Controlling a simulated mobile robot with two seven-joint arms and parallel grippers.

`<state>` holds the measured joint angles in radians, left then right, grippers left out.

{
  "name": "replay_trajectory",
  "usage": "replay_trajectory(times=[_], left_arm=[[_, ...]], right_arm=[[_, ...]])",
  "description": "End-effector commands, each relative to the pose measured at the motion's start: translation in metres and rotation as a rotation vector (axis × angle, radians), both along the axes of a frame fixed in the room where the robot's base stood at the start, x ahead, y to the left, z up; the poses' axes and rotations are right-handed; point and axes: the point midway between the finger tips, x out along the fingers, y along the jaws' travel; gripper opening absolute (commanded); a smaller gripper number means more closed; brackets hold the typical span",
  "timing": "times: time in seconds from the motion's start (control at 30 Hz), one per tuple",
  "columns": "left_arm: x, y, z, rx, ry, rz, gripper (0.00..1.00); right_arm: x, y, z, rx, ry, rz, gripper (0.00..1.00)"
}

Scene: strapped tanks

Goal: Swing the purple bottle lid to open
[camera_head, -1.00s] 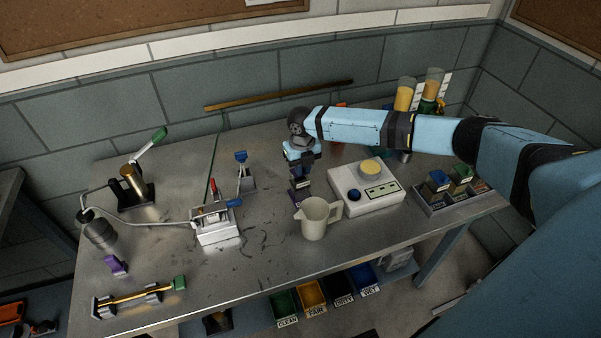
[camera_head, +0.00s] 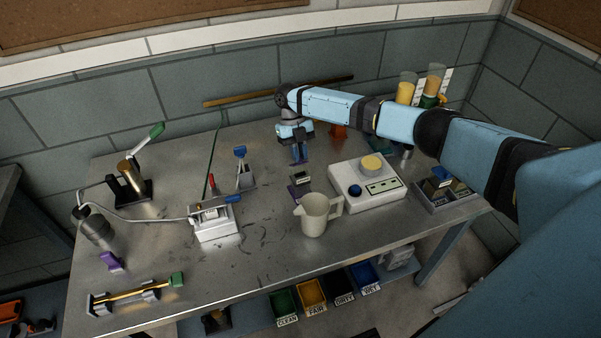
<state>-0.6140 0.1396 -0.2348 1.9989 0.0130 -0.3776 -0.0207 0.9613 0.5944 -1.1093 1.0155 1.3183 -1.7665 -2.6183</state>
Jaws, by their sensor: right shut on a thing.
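A small dark purple container (camera_head: 300,189) with a pale grey top stands left of the white box, near the middle of the bench; I take it to be the purple bottle. My right gripper (camera_head: 299,157) is behind it, pointing down. It is shut on a small bluish-purple piece, which looks like the lid; the piece is mostly hidden by the fingers. Whether it still joins the container is too small to tell. Another purple piece (camera_head: 111,262) lies at the left of the bench. My left gripper is not in view.
A white box with a yellow top (camera_head: 366,184) and a beige jug (camera_head: 315,215) stand close by. A small press with a red handle (camera_head: 215,220) and a blue-topped stand (camera_head: 242,167) are to the left. A compartment tray (camera_head: 444,193) is at the right.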

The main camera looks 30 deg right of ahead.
Motion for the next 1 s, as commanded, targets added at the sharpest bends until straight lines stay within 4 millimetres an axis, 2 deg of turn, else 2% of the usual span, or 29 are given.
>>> replay_trajectory(times=[0.03,0.43,0.83,1.0], left_arm=[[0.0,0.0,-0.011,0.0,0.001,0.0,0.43],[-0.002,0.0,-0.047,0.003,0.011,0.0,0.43],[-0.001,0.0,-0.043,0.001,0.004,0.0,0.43],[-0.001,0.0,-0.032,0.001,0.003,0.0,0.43]], right_arm=[[0.003,0.001,-0.005,0.006,0.024,-0.002,0.0],[0.014,-0.001,0.0,0.035,0.193,0.0,0.0],[0.014,-0.002,0.004,0.038,0.21,-0.001,0.0],[0.009,0.002,0.007,0.041,0.225,-0.001,0.0]])
